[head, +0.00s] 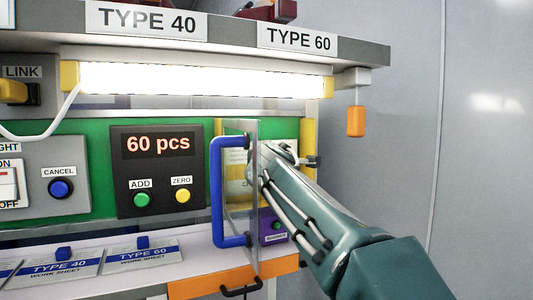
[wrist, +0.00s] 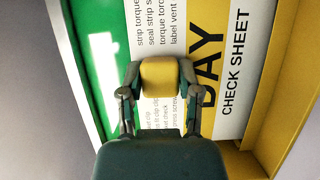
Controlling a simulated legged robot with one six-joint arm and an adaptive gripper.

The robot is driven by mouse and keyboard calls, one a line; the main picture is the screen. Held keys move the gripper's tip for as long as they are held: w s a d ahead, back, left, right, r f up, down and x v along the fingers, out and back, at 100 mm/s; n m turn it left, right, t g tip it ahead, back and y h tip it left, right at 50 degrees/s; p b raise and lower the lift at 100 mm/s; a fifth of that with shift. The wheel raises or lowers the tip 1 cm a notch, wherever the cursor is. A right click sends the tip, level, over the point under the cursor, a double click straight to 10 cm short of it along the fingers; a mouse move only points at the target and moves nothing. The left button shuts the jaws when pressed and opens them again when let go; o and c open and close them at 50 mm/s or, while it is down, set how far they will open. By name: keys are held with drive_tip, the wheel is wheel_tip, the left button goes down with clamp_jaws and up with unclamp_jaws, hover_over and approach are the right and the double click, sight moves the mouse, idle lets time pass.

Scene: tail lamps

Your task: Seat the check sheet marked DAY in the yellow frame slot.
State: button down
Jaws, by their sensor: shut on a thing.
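The DAY check sheet (wrist: 236,75) is white with a yellow band, and its print runs sideways in the wrist view. My gripper (wrist: 158,88) is shut on a yellow block-like grip (wrist: 160,72) at the sheet's face. A yellow frame (wrist: 297,92) edges the sheet on the right and lower right. I cannot tell whether the sheet is inside the slot or just in front of it. In the head view, my gripper (head: 286,152) is behind the clear door's edge, and the yellow frame's side (head: 307,135) shows beyond it. The sheet is mostly hidden there.
A clear door (head: 257,215) with a blue handle (head: 215,190) stands open, left of my arm. A counter box (head: 156,172) reads 60 pcs. Work sheets (head: 60,266) lie on the shelf. An orange pull (head: 356,121) hangs at upper right. A green panel (wrist: 95,45) lies behind.

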drive_tip(key=shift+f, duration=0.2)
drive_tip(key=shift+f, duration=0.15)
drive_tip(key=shift+c, duration=1)
unclamp_jaws()
drive_tip(key=shift+s, duration=0.1)
drive_tip(key=s, duration=0.7)
drive_tip(key=shift+s, duration=0.4)
drive_tip(key=shift+f, duration=0.1)
